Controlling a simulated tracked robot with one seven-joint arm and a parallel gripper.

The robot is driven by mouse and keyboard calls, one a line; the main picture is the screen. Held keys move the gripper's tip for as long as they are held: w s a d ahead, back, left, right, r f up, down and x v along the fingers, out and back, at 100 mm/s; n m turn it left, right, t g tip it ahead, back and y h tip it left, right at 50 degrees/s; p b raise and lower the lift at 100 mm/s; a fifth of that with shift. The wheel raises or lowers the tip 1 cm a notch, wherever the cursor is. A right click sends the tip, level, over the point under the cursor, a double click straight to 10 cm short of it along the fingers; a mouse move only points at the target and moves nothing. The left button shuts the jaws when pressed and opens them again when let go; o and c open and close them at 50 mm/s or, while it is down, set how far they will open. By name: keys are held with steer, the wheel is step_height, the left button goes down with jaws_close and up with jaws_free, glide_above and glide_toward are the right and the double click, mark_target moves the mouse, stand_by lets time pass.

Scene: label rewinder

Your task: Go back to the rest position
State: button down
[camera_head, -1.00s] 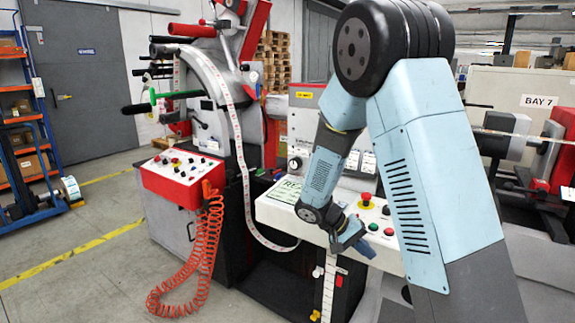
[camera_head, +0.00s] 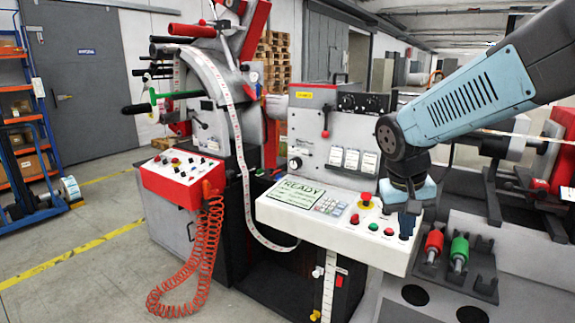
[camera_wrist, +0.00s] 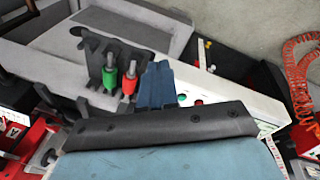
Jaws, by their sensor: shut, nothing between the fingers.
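My gripper (camera_head: 407,225) hangs in front of the right end of the white control panel (camera_head: 325,222) in the head view, fingers pointing down. Its dark blue fingers are together with nothing between them. In the wrist view my gripper (camera_wrist: 158,88) shows as a blue shape at the middle, beside a green-handled tool (camera_wrist: 109,78) and a red-handled tool (camera_wrist: 130,82). The panel carries a screen reading READY (camera_head: 299,193), a red emergency button on a yellow base (camera_head: 366,196), and red and green buttons to its right.
A dark rack (camera_head: 477,262) with the red and green tools stands right of my gripper. The label rewinder (camera_head: 215,80) with a red control box (camera_head: 180,180) and coiled red hose (camera_head: 207,250) stands left. The floor at front left (camera_head: 70,280) is clear.

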steer(key=s+a+r+n+t+y, duration=0.1)
steer(key=s+r+t, duration=0.3)
steer(key=s, duration=0.5)
steer(key=shift+s+r+y, duration=0.3)
steer(key=shift+r+y, duration=0.4)
steer(key=shift+r, duration=0.65)
